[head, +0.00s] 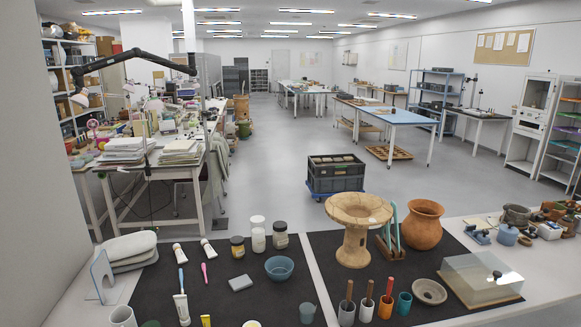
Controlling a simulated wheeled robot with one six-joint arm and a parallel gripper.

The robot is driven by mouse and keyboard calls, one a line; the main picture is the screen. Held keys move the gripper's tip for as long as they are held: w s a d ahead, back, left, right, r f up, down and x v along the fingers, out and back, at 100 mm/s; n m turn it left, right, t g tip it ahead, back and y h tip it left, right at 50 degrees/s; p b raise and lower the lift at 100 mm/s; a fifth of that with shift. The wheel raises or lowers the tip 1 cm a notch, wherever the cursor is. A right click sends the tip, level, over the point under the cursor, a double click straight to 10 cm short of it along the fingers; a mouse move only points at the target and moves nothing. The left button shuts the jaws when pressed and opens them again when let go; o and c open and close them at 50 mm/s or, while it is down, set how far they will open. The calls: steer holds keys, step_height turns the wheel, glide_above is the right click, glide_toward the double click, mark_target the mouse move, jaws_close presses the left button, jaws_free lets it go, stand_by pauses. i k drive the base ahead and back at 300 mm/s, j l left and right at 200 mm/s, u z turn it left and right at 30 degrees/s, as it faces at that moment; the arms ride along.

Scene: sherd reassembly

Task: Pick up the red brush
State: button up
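A red-orange handle (389,287) stands upright in an orange cup (385,307) at the front of the right dark mat; its lower end is hidden in the cup. It looks like the handle of a brush, though the bristles do not show. A brown handle (370,288) stands in the white cup (366,310) to its left, and another brown handle (349,291) stands in a dark cup (346,314). A small pink brush-like item (204,273) lies flat on the left dark mat. My gripper is not in view.
A teal cup (404,303) and a shallow bowl (429,292) stand right of the orange cup. A blue bowl (279,268) sits on the left mat.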

mark_target(390, 281)
steer(key=k+l, duration=0.15)
steer(key=l, duration=0.25)
steer(key=i+l+u, duration=0.3)
steer(key=i+l, duration=0.75)
steer(key=i, duration=0.1)
